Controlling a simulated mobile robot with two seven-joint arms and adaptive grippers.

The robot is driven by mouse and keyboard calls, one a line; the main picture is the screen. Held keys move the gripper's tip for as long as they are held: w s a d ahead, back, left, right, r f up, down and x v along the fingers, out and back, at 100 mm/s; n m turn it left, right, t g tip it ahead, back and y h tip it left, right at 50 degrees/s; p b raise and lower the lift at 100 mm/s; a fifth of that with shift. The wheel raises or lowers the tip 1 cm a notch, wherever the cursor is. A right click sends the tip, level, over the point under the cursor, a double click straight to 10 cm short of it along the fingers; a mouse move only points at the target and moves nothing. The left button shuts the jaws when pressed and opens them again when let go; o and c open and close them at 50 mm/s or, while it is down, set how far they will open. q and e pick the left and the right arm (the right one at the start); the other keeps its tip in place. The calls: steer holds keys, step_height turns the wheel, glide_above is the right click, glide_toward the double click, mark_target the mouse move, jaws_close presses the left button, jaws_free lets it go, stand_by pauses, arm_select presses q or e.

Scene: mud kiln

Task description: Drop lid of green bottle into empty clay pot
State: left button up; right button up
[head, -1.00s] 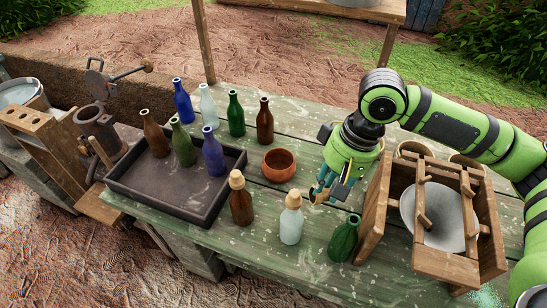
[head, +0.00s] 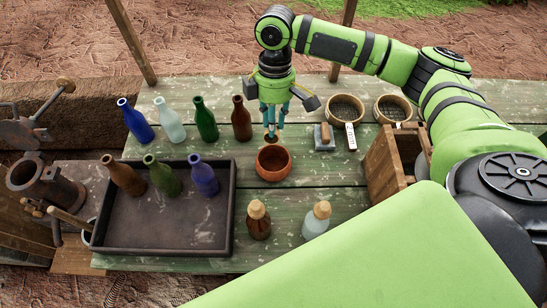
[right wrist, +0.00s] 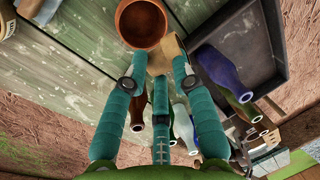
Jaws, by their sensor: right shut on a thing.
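The clay pot (head: 273,164) is a small round reddish-brown bowl on the table, right of the dark tray. In the right wrist view the pot (right wrist: 138,24) looks empty inside. My right gripper (head: 271,127) points down just over the pot's far rim, shut on a small tan lid (head: 271,138). In the right wrist view the lid (right wrist: 169,52) sits between the fingertips (right wrist: 157,74), beside the pot's rim in the picture. I cannot tell whether it touches the pot. The uncapped green bottle at the table's front is hidden now. My left gripper is not in view.
A dark tray (head: 226,224) holds several bottles, with more uncapped bottles (head: 205,120) behind it. Capped brown (head: 258,222) and white (head: 315,222) bottles stand in front of the pot. A small block (head: 324,136), round sieves (head: 346,107) and a wooden frame (head: 385,165) are to the right.

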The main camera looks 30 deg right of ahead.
steer(key=n+p, duration=0.1)
steer(key=n, duration=0.2)
steer(key=shift+w+d+f+n+h+p, duration=0.1)
steer(key=shift+w+d+n+h+p, duration=0.1)
steer(key=shift+n+h+p, duration=0.15)
steer(key=n+p, duration=0.1)
steer(key=n, duration=0.1)
steer(key=f+n+h+p, duration=0.1)
steer(key=n, duration=0.1)
steer(key=n+p, duration=0.1)
steer(key=n, duration=0.1)
steer(key=shift+w+d+f+n+h, duration=0.25)
steer(key=shift+w+d, duration=0.1)
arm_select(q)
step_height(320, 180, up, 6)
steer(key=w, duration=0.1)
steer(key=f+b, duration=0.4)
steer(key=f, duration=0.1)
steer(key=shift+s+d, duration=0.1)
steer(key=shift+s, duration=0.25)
arm_select(e)
steer(key=f+n, duration=0.1)
steer(key=f, duration=0.2)
steer(key=f+n, duration=0.1)
steer(key=f, duration=0.2)
steer(key=shift+d+f, duration=0.2)
steer(key=shift+f, duration=0.15)
steer(key=o, duration=0.9)
steer(key=shift+r, duration=0.15)
